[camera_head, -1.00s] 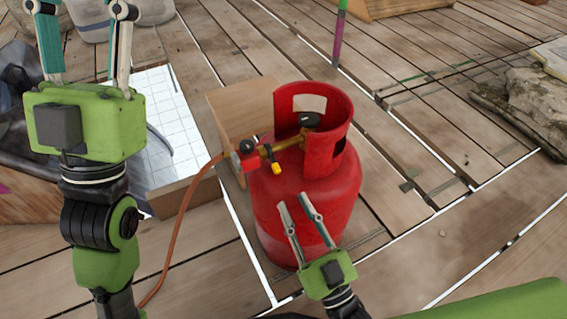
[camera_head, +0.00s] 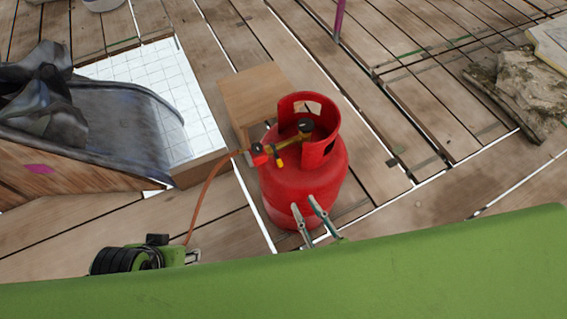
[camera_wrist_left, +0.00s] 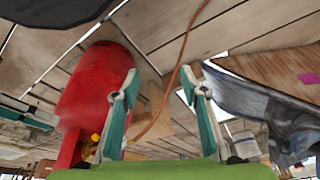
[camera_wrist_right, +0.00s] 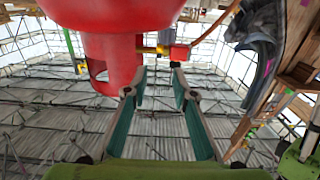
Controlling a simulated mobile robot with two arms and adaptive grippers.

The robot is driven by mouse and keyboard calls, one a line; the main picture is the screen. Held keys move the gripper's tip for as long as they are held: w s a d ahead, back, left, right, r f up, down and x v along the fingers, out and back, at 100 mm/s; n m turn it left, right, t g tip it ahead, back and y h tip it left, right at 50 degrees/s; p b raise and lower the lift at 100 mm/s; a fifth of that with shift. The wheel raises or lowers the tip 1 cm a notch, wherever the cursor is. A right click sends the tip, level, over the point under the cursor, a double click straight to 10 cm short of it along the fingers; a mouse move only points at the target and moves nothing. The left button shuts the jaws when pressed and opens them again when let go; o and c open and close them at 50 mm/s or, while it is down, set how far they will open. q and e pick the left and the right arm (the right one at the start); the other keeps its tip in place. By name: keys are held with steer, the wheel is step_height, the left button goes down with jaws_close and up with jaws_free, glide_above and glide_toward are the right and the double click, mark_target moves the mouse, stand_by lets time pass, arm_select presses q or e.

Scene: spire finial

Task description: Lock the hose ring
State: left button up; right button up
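A red gas cylinder (camera_head: 300,178) stands upright on the plank floor. A brass regulator (camera_head: 289,142) with a yellow tap (camera_head: 279,163) sits inside its collar. A red fitting (camera_head: 258,154), possibly the hose ring, joins it to the orange hose (camera_head: 207,193). My right gripper (camera_head: 306,199) shows in front of the cylinder's lower body; in the right wrist view (camera_wrist_right: 159,70) it is open and empty, with the regulator beyond its tips. My left gripper is mostly hidden in the head view; in the left wrist view (camera_wrist_left: 161,73) it is open, with the hose (camera_wrist_left: 180,62) beyond its fingers.
A wooden box (camera_head: 255,92) stands right behind the cylinder. A white tiled panel (camera_head: 150,80) and a dark crumpled sheet (camera_head: 110,115) lie at the left. Rocks (camera_head: 525,85) lie at the far right. The planks right of the cylinder are clear.

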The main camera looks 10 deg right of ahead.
mark_target(279, 161)
steer(key=b+x, duration=0.1)
steer(key=x, duration=1.1)
steer(key=shift+w+f+b, duration=0.1)
steer(key=shift+b, duration=0.3)
arm_select(q)
steer(key=shift+w+d+f, duration=0.15)
steer(key=shift+w+f, duration=0.4)
steer(key=shift+f, duration=0.3)
arm_select(e)
steer(key=shift+w+a, duration=0.2)
steer(key=shift+w, duration=0.25)
jaws_close()
